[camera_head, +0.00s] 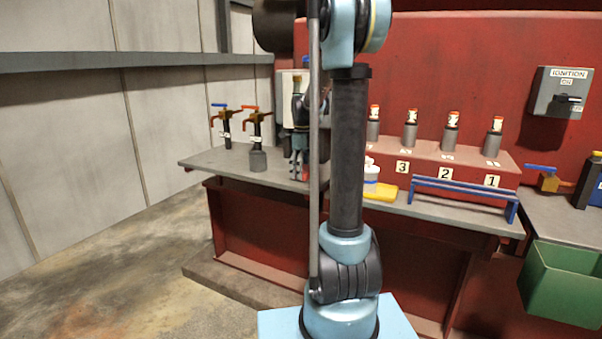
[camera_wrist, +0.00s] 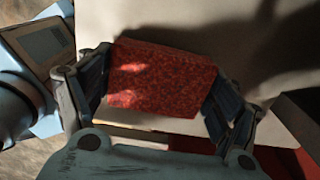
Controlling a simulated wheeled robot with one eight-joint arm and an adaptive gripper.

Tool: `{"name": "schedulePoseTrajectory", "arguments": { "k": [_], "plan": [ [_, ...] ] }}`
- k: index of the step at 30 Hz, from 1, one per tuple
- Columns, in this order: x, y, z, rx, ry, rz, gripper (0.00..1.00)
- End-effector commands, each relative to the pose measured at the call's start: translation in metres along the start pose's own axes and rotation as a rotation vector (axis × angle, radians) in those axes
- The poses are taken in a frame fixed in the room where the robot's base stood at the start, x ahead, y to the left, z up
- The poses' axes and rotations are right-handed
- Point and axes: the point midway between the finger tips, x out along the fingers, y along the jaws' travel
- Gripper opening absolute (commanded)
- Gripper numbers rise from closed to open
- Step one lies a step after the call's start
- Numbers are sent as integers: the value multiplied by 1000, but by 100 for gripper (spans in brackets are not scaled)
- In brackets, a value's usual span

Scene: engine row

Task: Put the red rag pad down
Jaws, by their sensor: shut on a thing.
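The red rag pad (camera_wrist: 160,78) is a speckled, thick red block in the wrist view. My gripper (camera_wrist: 158,92) is shut on it, with one dark finger at its left edge and the other at its right edge. A pale surface lies behind the pad; I cannot tell whether the pad touches it. In the head view my gripper (camera_head: 299,165) is low over the left part of the workbench (camera_head: 225,162), partly hidden by my arm.
Two valves with blue (camera_head: 224,117) and red (camera_head: 256,140) handles stand on the bench's left end. A white bottle (camera_head: 371,177), a yellow object (camera_head: 382,192) and a blue rail (camera_head: 465,195) are right of my arm. A green bin (camera_head: 562,285) hangs at far right.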

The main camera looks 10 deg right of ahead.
Motion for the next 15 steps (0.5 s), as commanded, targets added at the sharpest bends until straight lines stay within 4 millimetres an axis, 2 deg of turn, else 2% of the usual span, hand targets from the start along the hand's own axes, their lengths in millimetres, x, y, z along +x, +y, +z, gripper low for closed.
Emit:
{"name": "schedulePoseTrajectory", "arguments": {
  "k": [11, 12, 13, 15],
  "plan": [
    [3, 0, 0, 0, 0, 0, 57],
    [3, 0, 0, 0, 0, 0, 92],
    [3, 0, 0, 0, 0, 0, 98],
    [3, 0, 0, 0, 0, 0, 100]
  ]
}}
